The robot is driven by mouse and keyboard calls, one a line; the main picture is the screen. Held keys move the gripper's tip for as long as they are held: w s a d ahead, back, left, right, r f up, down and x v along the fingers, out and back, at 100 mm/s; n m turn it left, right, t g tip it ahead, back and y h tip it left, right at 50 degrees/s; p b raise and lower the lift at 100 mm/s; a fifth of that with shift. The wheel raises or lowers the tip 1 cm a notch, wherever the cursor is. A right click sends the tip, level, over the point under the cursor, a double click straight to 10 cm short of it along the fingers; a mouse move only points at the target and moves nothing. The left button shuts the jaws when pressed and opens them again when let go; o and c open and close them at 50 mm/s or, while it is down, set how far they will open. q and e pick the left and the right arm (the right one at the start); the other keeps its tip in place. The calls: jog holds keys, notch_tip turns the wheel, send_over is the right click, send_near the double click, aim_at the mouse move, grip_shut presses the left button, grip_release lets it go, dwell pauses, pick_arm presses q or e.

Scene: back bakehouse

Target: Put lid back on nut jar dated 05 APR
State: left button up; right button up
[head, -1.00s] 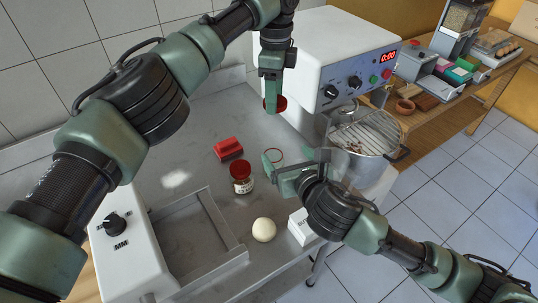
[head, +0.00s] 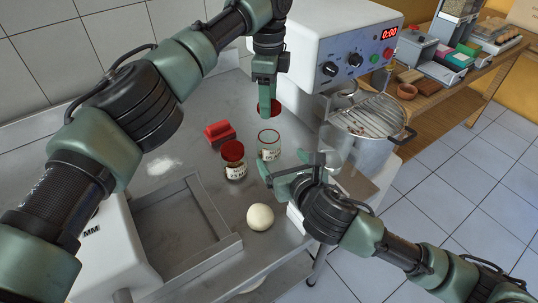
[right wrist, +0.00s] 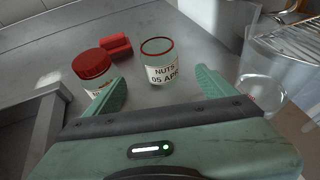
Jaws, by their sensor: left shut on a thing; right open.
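The open glass nut jar (head: 269,147) stands upright on the steel worktop, its rim red. In the right wrist view its label (right wrist: 162,75) reads NUTS 05 APR. My left gripper (head: 267,100) is shut on a red lid (head: 270,108), held above and behind the jar, apart from it. My right gripper (head: 292,176) is open in front of the jar. In the right wrist view the jar stands beyond and between its fingers (right wrist: 160,88), with nothing gripped.
A red object (head: 219,134) lies behind the lidded jar. A dough ball (head: 260,217) sits in front, beside a machine with a metal frame (head: 188,230). A mixer (head: 345,50) and its bowl (head: 365,145) stand at the right.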

aim_at(268, 144)
dwell(0.3)
jog(key=x, duration=1.2)
jog(key=shift+c, duration=0.4)
grip_shut()
pick_arm(q)
jog(key=shift+a+f, duration=0.1)
jog(key=shift+f, duration=2.45)
